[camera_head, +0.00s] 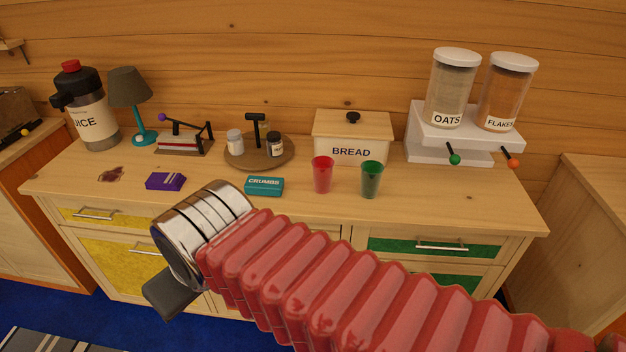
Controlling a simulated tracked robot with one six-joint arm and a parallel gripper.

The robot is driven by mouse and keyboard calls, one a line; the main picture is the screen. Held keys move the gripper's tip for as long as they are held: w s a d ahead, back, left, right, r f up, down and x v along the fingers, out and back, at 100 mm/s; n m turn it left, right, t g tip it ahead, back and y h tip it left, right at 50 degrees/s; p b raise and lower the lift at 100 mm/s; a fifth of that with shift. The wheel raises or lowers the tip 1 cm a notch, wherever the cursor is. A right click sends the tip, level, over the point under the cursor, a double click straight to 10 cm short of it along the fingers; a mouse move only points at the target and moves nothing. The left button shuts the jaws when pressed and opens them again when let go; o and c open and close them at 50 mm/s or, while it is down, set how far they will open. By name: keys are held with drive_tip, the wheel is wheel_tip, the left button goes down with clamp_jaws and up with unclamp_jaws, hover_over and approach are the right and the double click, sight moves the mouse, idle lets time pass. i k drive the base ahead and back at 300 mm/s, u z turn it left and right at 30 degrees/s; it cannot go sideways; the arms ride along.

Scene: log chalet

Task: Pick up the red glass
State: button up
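The red glass (322,175) stands upright on the wooden counter (420,205), in front of the bread box. A green glass (371,180) stands just to its right, with a small gap between them. My arm crosses the lower part of the view from the right, and its metal end is in front of the counter, left of and nearer than the red glass. A dark piece of my gripper (172,296) shows below that end, well apart from the glass. The fingertips are not clearly visible, so I cannot tell whether it is open or shut.
A teal crumbs box (264,186) lies left of the red glass. The bread box (352,138) is behind it. A round wooden stand (259,158) with shakers, a purple box (165,181) and a dark stain (111,174) are farther left. The dispenser (465,135) stands at the right.

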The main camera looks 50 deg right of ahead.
sight(323, 166)
drive_tip(key=z, duration=0.05)
drive_tip(key=i, duration=1)
drive_tip(key=u, duration=0.05)
